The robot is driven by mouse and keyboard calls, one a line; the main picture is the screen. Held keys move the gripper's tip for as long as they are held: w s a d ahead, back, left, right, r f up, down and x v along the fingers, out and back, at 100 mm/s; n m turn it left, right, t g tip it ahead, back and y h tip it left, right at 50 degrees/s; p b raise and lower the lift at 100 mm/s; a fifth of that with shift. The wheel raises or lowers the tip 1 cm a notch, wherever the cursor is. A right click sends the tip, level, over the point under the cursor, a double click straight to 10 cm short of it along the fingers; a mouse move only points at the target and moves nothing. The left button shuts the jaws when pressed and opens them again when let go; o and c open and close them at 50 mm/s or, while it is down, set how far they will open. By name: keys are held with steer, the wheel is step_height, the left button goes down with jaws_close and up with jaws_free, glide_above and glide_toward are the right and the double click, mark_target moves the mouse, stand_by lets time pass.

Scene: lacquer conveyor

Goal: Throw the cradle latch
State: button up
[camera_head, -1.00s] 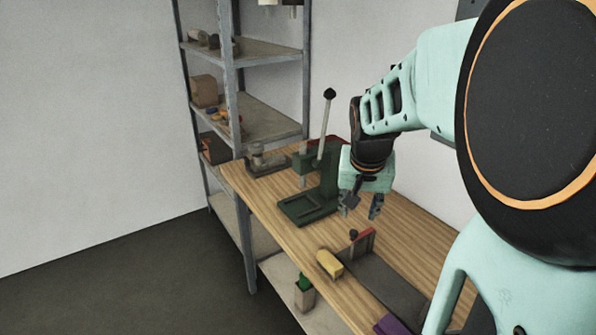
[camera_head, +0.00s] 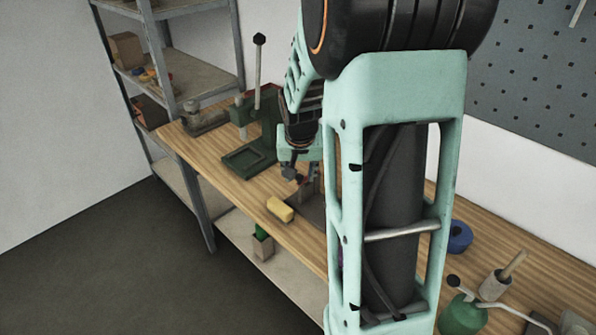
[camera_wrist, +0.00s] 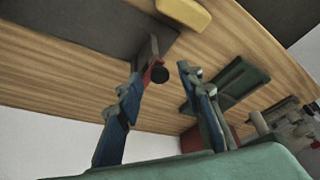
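The cradle appears as a dark grey base (camera_wrist: 92,28) on the wooden bench, with an upright end piece bearing a red part. I take the black-knobbed red lever (camera_wrist: 158,74) there for the latch. In the wrist view its knob shows between my two fingers. My gripper (camera_wrist: 155,82) is open, its fingers apart with nothing visibly held. In the head view my gripper (camera_head: 298,172) is just above the cradle's end, and my arm hides much of the cradle. I cannot tell whether a finger touches the knob.
A yellow block (camera_head: 280,209) lies beside the cradle near the bench's front edge. A green lever press (camera_head: 248,158) stands behind, with a grey vise (camera_head: 205,118) farther left. A blue roll (camera_head: 460,237) and green can (camera_head: 462,315) are at right.

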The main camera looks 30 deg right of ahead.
jaws_close()
steer(key=shift+w+a, duration=0.1)
stand_by(0.4)
steer(key=w+d+m+g+h, duration=0.1)
steer(key=w+m+g, duration=0.1)
steer(key=w+m, duration=0.2)
steer(key=w+d+m+g+h+b, duration=0.1)
steer(key=w+m+g, duration=0.2)
steer(key=m, duration=0.8)
steer(key=shift+w+h, duration=0.3)
steer(key=shift+w, duration=0.55)
steer(key=shift+d, duration=0.1)
steer(key=shift+r, duration=0.1)
